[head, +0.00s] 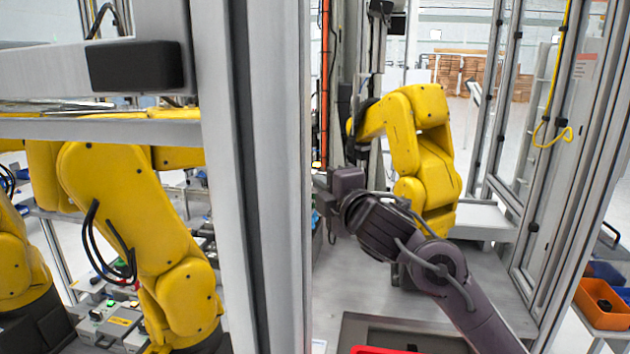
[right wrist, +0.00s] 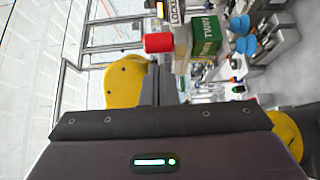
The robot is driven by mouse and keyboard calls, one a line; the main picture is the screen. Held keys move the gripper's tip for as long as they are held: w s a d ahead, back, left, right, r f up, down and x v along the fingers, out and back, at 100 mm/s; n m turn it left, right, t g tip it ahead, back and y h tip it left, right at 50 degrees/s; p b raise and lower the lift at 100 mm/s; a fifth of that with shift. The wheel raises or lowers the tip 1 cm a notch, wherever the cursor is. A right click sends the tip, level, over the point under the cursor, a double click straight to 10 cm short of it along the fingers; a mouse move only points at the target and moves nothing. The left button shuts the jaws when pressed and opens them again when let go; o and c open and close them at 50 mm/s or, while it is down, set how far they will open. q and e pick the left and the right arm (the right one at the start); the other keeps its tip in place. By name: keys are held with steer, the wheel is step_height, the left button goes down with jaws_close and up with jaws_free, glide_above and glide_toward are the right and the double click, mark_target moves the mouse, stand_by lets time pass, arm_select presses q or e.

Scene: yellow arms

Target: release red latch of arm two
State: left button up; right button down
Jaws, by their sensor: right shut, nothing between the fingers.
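A red cylinder-shaped piece (right wrist: 158,42), which looks like the latch, shows in the right wrist view beside a green box marked "TWIN" (right wrist: 207,38). A label reading "LOCKED" (right wrist: 174,11) is just above it. I cannot make out this red piece in the head view. My right gripper (head: 322,196) is shut and empty, by the grey post and in front of a yellow arm (head: 428,160). My left gripper is not in view.
A thick grey post (head: 262,180) stands left of my right gripper. Another yellow arm (head: 130,210) is beyond it. Glass-panelled framing (head: 570,170) closes off the right side. An orange bin (head: 600,305) is at the lower right. The grey table (head: 350,280) has bare room.

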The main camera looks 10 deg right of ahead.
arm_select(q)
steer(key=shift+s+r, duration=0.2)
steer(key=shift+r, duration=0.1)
arm_select(e)
steer(key=shift+s+d, duration=0.1)
steer(key=shift+d, duration=0.5)
arm_select(q)
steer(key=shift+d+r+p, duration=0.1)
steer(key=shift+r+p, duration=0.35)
steer(key=shift+p, duration=0.05)
arm_select(e)
steer(key=shift+s+d+n+y, duration=0.15)
steer(key=shift+d+n+y, duration=0.15)
steer(key=shift+d+y, duration=0.2)
